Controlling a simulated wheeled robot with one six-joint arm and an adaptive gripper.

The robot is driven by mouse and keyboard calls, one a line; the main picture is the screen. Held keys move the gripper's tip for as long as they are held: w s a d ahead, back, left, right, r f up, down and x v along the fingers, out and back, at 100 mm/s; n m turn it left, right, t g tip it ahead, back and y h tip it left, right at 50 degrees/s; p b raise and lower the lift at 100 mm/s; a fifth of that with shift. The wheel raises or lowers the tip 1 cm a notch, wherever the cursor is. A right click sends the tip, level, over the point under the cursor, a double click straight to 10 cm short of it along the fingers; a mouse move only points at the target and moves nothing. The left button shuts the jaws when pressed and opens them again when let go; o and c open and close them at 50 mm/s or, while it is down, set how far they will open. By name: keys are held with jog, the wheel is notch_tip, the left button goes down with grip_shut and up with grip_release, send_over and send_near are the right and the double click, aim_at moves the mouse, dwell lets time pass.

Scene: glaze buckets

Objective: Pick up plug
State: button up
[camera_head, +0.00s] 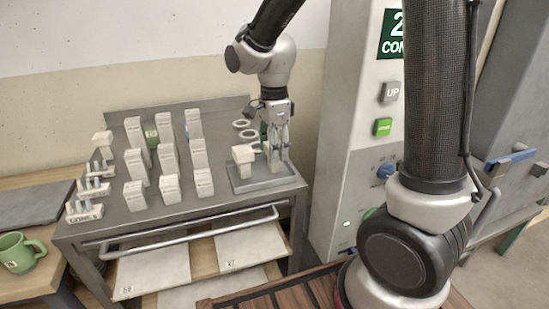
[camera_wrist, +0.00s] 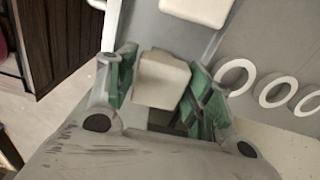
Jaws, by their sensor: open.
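A pale, blocky plug (camera_head: 272,157) stands at the right side of a shallow grey tray (camera_head: 262,184) on the metal cart, partly hidden by the fingers. My gripper (camera_head: 277,148) points down over it with its fingers open. In the wrist view the block-shaped top of the plug (camera_wrist: 161,80) lies between the two green-padded fingertips (camera_wrist: 163,88), with a gap visible on the right side; contact on the left cannot be told. A second similar pale plug (camera_head: 243,160) stands in the tray to the left; it also shows at the top of the wrist view (camera_wrist: 197,8).
White rings (camera_head: 247,134) lie on the cart behind the tray. Several white boxes (camera_head: 168,158) stand in rows to the left. A tall machine cabinet (camera_head: 362,130) rises close on the right. A green mug (camera_head: 18,252) sits at far left.

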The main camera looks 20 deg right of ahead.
notch_tip(320, 180, down, 4)
jog(key=shift+r, duration=0.1)
jog(key=shift+c, duration=0.2)
jog(key=c, duration=0.8)
